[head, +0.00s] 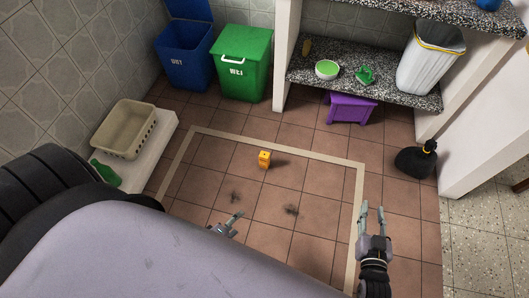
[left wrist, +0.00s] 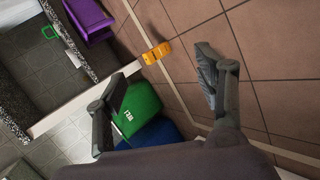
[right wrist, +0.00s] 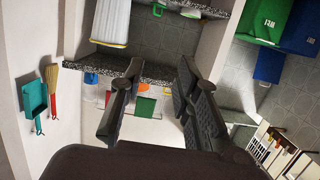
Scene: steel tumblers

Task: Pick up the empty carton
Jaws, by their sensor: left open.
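The carton is a small yellow-orange box (head: 264,159) standing on the tiled floor inside a pale outlined rectangle. It also shows in the left wrist view (left wrist: 157,53), beyond and between the fingertips, with clear space around it. My left gripper (head: 236,220) is open and empty, nearer to me than the carton and apart from it; my own arm hides part of it. My right gripper (head: 373,210) is open and empty, to the right of the carton and well away from it.
Blue (head: 184,57) and green (head: 242,62) bins stand at the back. A beige basket (head: 124,129) sits on a low ledge at left. A purple stool (head: 349,107) is under the shelf, and a black bag (head: 415,160) lies at right. Floor around the carton is clear, apart from dark smudges.

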